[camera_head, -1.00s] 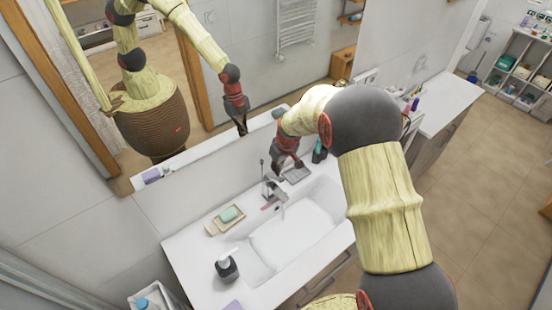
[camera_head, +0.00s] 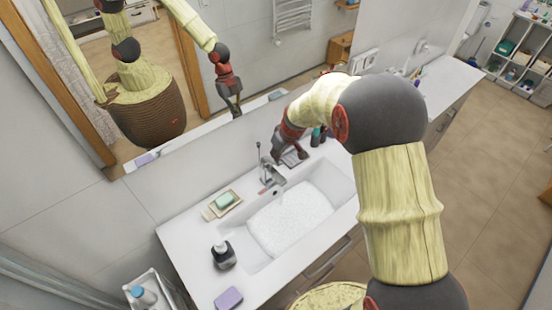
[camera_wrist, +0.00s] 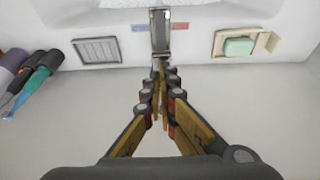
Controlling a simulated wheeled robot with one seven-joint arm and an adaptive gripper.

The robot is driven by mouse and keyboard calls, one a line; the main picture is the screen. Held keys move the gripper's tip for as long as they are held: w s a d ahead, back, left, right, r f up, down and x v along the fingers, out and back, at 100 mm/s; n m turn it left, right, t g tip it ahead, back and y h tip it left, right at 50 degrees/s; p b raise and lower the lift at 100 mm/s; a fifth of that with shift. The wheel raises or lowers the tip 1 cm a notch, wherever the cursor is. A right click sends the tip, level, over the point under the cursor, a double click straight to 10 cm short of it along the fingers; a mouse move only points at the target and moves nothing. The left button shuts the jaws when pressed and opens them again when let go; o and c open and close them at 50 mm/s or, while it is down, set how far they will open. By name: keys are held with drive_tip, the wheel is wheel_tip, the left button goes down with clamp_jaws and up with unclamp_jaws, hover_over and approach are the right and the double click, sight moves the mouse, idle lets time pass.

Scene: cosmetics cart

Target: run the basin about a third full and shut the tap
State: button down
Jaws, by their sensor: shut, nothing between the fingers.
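The white basin (camera_head: 341,207) is set in the counter. Its floor area shows a pale, speckled, rippled surface that looks like moving water (camera_head: 288,220); its depth is hard to judge. The chrome tap (camera_head: 268,174) stands at the basin's back edge, with a faint pale streak below its spout. In the wrist view the tap (camera_wrist: 160,32) is straight ahead, between a blue and a red mark. My gripper (camera_head: 287,158) is behind the tap, close to it. In the wrist view my gripper (camera_wrist: 160,68) is shut and empty, its tips at the tap's near end; contact is unclear.
A soap dish (camera_head: 210,212) with green soap is left of the tap, and a grey drain-like tray (camera_wrist: 97,51) is on its other side. A dark dispenser (camera_head: 223,256) and a purple block (camera_head: 229,298) stand at the front left. Tubes (camera_wrist: 38,72) lie near the wall.

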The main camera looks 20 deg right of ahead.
drive_tip(key=shift+s+d+f+t+y+b, duration=0.15)
drive_tip(key=shift+s+f+t+b, duration=0.2)
drive_tip(key=shift+b, duration=1.5)
drive_tip(key=shift+s+d+f+t+y+b, duration=0.15)
drive_tip(key=shift+f+t+b, duration=0.25)
drive_tip(key=shift+b, duration=1.45)
drive_tip(key=f+b, duration=0.1)
drive_tip(key=b, duration=0.1)
drive_tip(key=s+b, duration=0.1)
drive_tip(key=b, duration=0.2)
drive_tip(key=shift+s+d+f, duration=0.2)
drive_tip(key=shift+s+f, duration=0.05)
drive_tip(key=shift+f, duration=0.15)
drive_tip(key=shift+r, duration=0.15)
